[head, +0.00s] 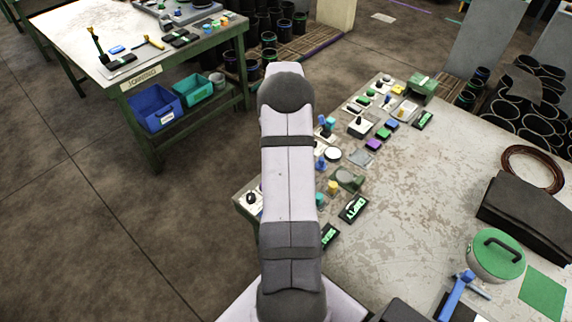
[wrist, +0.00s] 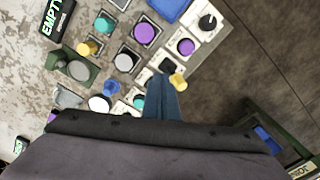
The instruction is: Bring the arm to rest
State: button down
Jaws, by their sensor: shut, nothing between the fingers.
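My arm (head: 288,180) stands across the middle of the head view, and its far end is hidden there. In the wrist view my gripper (wrist: 164,80) shows as a narrow blue wedge, shut and empty. It hangs above the left edge of the worn worktable (head: 400,230). Knobs and coloured discs on that table lie beyond and beside it in the wrist view. A small yellow piece (wrist: 178,81) shows right by the tip; I cannot tell whether they touch. A dark padded part fills the bottom of the wrist view.
Purple discs (wrist: 145,33), a green block (wrist: 74,66) and an EMPTY label (wrist: 57,18) crowd the table edge. A lidded pot (head: 496,256), a blue tool (head: 457,295) and a black case (head: 527,218) stand at right. The JOINING table (head: 70,40) is at upper left. Floor lies between.

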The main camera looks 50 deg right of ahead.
jog(key=shift+r, duration=0.35)
dwell(0.3)
